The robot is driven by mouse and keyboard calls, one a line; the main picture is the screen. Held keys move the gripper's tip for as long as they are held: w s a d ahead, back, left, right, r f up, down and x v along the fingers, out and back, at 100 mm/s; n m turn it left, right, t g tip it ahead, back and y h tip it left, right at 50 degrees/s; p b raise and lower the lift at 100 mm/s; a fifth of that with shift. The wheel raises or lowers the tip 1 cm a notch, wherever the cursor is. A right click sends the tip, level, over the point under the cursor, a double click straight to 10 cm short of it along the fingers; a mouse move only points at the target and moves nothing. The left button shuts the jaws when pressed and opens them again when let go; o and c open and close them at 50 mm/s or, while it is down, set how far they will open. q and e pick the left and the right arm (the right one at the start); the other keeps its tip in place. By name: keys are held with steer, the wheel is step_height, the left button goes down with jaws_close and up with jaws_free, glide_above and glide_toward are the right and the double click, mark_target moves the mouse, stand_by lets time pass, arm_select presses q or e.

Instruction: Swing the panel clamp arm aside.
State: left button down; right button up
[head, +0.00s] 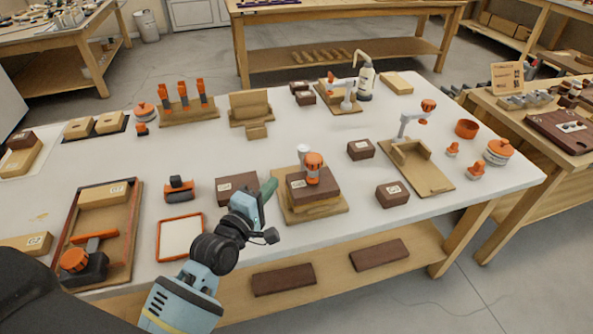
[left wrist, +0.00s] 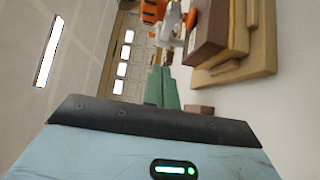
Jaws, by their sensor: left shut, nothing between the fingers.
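A clamp with a white post (head: 303,151) and an orange knob (head: 313,163) stands at a stack of brown (head: 322,184) and tan boards on a wooden base (head: 338,206). The knob sits over the top brown board. My left gripper (head: 270,187), with green fingers, is shut and empty, just left of the stack; I see no contact. In the left wrist view the shut fingers (left wrist: 160,75) point past the brown board (left wrist: 208,32), with the white and orange clamp (left wrist: 172,22) beyond. The clamp's arm is mostly hidden by the knob. My right gripper is out of view.
A brown block (head: 238,185) lies just left of my gripper, and others (head: 361,149) lie right of the stack. Another clamp fixture (head: 418,172) stands farther right, with its arm raised. The bench (head: 245,153) is bare behind the stack.

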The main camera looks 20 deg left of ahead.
arm_select(q)
steer(key=w+d, duration=0.1)
steer(key=w, duration=0.1)
steer(key=w+d, duration=0.1)
steer(key=w, duration=0.1)
steer(key=w+d, duration=0.1)
steer(key=w, duration=0.1)
steer(key=shift+w+d, duration=0.25)
steer(key=shift+w, duration=0.1)
steer(key=shift+w+d, duration=0.2)
steer(key=shift+d, duration=0.15)
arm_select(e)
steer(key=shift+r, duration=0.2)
